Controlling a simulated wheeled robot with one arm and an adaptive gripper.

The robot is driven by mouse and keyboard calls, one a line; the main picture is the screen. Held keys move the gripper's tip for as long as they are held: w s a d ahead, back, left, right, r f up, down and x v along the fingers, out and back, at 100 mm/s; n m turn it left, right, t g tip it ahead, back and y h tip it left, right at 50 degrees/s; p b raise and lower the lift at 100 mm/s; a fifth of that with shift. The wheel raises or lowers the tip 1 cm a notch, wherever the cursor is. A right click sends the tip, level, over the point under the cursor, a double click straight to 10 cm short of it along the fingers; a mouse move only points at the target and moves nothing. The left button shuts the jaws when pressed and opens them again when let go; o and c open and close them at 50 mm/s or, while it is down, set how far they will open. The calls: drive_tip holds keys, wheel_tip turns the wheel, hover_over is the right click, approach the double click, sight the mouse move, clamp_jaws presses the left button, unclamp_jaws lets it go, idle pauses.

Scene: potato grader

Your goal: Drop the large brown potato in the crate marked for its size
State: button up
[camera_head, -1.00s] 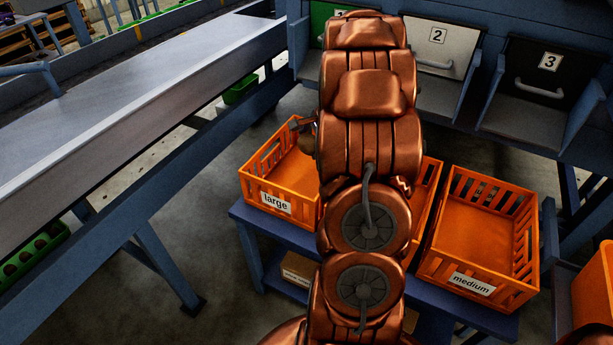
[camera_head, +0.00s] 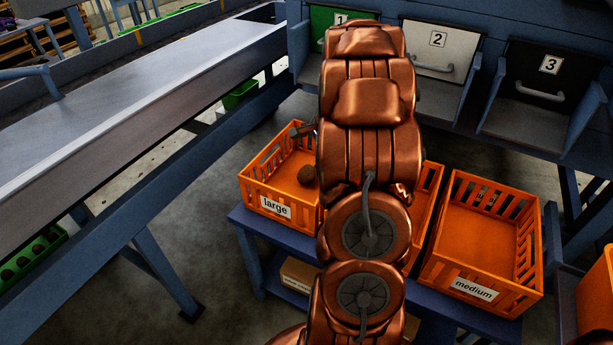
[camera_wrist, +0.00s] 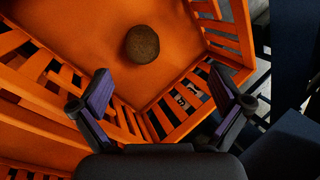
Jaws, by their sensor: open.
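The brown potato (camera_head: 306,175) lies on the floor of the orange crate labelled "large" (camera_head: 262,190), near its right side in the head view. In the wrist view the potato (camera_wrist: 142,43) rests on the crate's orange floor (camera_wrist: 85,25), apart from my fingers. My gripper (camera_wrist: 165,100) is open and empty, above the slatted wall of the crate. In the head view my arm hides most of the gripper; a small part (camera_head: 303,129) shows over the "large" crate.
An orange crate marked "medium" (camera_head: 475,287) stands to the right, and another crate (camera_head: 428,200) is mostly behind my arm. They stand on a blue table (camera_head: 262,232). Numbered bins 1 (camera_head: 322,22), 2 (camera_head: 438,42) and 3 (camera_head: 548,65) are behind. A conveyor (camera_head: 120,85) runs at left.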

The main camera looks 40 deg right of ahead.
drive_tip(key=v, duration=1.2)
drive_tip(key=shift+f, duration=0.1)
idle(0.4)
drive_tip(key=s+a+n+g+y, duration=0.15)
drive_tip(key=a+n, duration=0.35)
drive_tip(key=a, duration=0.8)
drive_tip(key=s+a+n+g+y, duration=0.1)
drive_tip(key=s+a+n+g, duration=0.2)
drive_tip(key=a, duration=0.9)
drive_tip(key=s+a+f+n+g+h, duration=0.1)
drive_tip(key=s+a+n+g, duration=0.1)
drive_tip(key=s+a+n, duration=0.6)
drive_tip(key=s+a+f+n+g+h, duration=0.15)
drive_tip(key=s+a+n, duration=0.35)
drive_tip(key=s, duration=0.7)
wheel_tip(320, 180, up, 15)
drive_tip(key=t+p, duration=0.1)
drive_tip(key=p, duration=1.2)
drive_tip(key=shift+w+d+f, duration=0.2)
drive_tip(key=shift+d+f, duration=0.05)
